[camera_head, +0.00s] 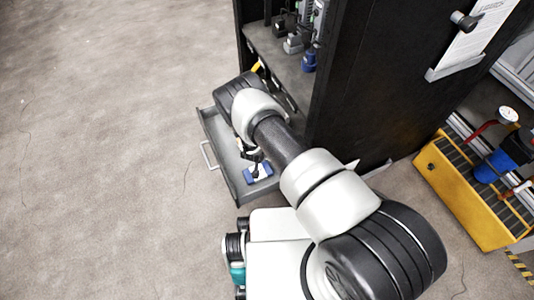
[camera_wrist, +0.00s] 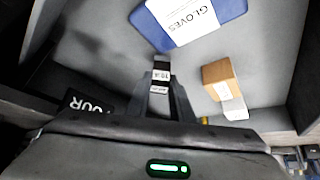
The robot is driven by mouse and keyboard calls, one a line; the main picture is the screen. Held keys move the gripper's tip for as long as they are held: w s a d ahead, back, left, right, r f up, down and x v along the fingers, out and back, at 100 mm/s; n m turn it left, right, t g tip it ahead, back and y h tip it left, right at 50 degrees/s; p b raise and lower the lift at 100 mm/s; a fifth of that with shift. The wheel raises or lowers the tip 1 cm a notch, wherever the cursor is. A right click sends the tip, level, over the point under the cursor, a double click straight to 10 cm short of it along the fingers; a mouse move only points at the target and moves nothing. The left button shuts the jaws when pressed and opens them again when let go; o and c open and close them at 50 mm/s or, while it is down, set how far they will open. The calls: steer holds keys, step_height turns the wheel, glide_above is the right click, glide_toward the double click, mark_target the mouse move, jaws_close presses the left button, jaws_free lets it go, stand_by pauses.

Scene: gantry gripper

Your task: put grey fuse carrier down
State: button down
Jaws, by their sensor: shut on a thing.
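The grey fuse carrier (camera_wrist: 161,75) is a small narrow block with a printed label, near the middle of the wrist view. My gripper (camera_wrist: 160,98) is shut on it, with a finger at each side. In the head view my gripper (camera_head: 256,160) is inside the open grey drawer (camera_head: 218,142), where the carrier is too small and covered to make out. The carrier is over the drawer floor (camera_wrist: 105,50); I cannot tell whether it touches it.
A blue gloves pack (camera_wrist: 232,8) with a white label lies in the drawer beyond the carrier. A small brown box (camera_wrist: 218,72) lies to its right. Drawer walls stand close on both sides. A black cabinet (camera_head: 340,80) rises behind the drawer.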

steer(key=shift+f, duration=0.35)
steer(key=c, duration=2)
jaws_free()
steer(key=shift+f, duration=0.1)
steer(key=o, duration=0.4)
steer(key=shift+o, duration=0.2)
steer(key=shift+r, duration=0.5)
steer(key=p+v, duration=0.4)
steer(key=v, duration=0.7)
steer(key=shift+a+r, duration=0.15)
steer(key=shift+r, duration=0.05)
steer(key=shift+s, duration=0.15)
